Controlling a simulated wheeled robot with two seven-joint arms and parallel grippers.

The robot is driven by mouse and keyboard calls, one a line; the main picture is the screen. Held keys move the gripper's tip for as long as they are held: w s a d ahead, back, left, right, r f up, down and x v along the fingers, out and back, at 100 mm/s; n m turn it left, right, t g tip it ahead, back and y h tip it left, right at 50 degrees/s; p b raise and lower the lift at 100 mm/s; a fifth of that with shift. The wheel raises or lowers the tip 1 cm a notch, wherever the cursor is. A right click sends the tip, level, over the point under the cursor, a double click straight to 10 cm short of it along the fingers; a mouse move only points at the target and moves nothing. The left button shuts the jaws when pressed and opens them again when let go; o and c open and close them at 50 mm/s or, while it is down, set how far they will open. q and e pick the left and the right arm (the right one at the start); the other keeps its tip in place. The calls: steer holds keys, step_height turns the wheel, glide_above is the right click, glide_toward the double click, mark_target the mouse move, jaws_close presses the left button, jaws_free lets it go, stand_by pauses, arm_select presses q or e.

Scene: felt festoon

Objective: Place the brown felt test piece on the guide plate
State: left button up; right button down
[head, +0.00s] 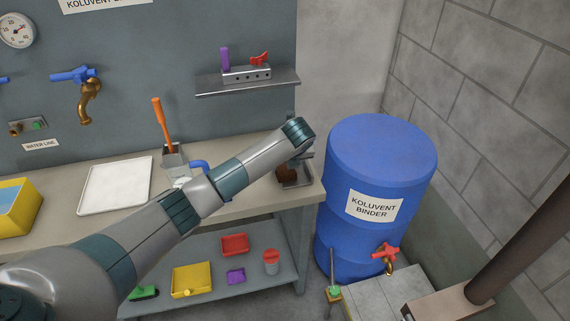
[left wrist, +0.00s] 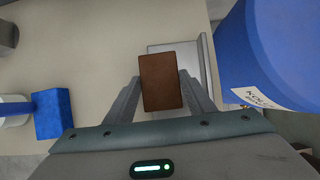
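The brown felt test piece (left wrist: 160,80) is a flat rectangle between the fingertips of my left gripper (left wrist: 160,85). The fingers meet its two side edges. In the head view my left gripper (head: 301,160) points down near the bench's right end, and the brown piece (head: 286,173) shows partly below it. The grey metal guide plate (left wrist: 188,58), with a raised edge on its right, lies behind the piece in the wrist view. It also shows in the head view (head: 298,183). I cannot tell whether the piece touches it. My right gripper is not in view.
A large blue binder drum (head: 380,165) stands close to the bench's right end. A blue-handled item (left wrist: 52,115) lies left of the gripper. A white tray (head: 115,185) and a yellow bin (head: 17,208) are farther left. A wall shelf (head: 248,84) hangs above.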

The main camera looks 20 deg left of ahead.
arm_select(q)
steer(key=shift+o, duration=1.1)
steer(key=shift+b+v, duration=0.4)
steer(key=shift+v, duration=0.5)
steer(key=b+v, duration=0.3)
steer(key=v, duration=0.7)
steer(key=shift+r, duration=0.15)
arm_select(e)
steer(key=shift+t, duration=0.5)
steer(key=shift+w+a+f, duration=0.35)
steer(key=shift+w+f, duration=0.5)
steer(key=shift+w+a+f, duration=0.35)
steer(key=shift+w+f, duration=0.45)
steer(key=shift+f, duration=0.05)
